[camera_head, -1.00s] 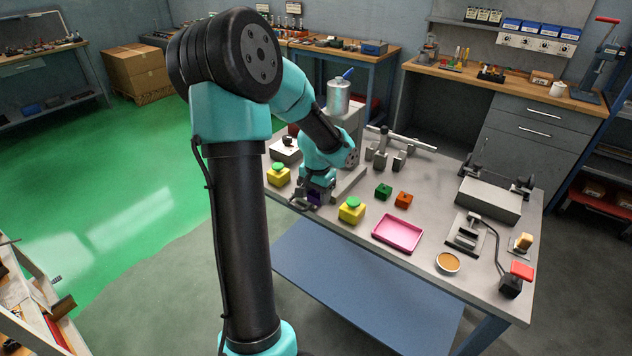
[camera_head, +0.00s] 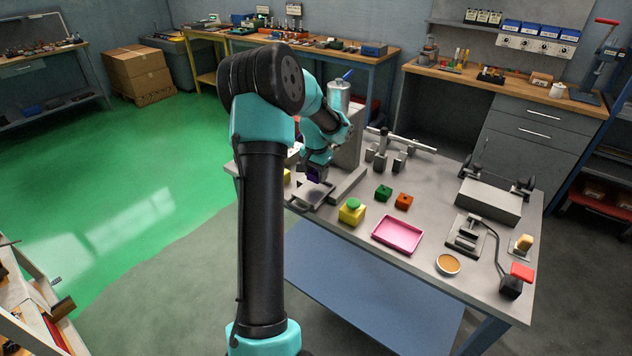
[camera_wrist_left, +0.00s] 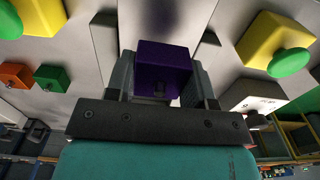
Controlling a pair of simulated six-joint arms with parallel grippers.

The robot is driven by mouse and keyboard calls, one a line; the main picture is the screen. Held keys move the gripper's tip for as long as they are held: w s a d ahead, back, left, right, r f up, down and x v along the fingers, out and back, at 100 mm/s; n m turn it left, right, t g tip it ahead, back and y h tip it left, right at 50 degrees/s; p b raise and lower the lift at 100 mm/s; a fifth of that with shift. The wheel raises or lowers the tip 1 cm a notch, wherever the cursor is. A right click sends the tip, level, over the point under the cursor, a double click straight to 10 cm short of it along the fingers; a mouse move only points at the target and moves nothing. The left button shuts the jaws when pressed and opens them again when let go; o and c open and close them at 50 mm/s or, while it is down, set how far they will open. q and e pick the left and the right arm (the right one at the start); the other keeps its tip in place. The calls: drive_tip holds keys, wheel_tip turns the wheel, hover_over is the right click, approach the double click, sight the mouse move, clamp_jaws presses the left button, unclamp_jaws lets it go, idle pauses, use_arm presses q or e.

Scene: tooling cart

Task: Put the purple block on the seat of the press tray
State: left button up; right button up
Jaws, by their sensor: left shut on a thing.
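My left gripper (camera_head: 315,174) is shut on the purple block (camera_head: 313,177) and holds it over the press tray (camera_head: 318,193), a grey plate in front of the press. In the left wrist view the purple block (camera_wrist_left: 165,62) sits between the two fingers of the gripper (camera_wrist_left: 162,85). In the head view the block is mostly covered by the gripper, and the gap beneath it is hard to judge. The tray's seat is not clearly visible. My right gripper is not in view.
A yellow box with a green button (camera_head: 352,211) stands right of the tray. Green (camera_head: 383,192) and orange (camera_head: 403,201) blocks and a pink tray (camera_head: 398,234) lie farther right. The grey press (camera_head: 347,152) rises close behind the gripper.

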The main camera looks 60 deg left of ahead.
sight(316, 187)
use_arm(q)
drive_tip(key=shift+f, duration=1.7)
drive_tip(key=shift+f, duration=0.15)
drive_tip(key=o, duration=1)
wheel_tip(316, 187, up, 12)
drive_tip(key=shift+r, duration=0.15)
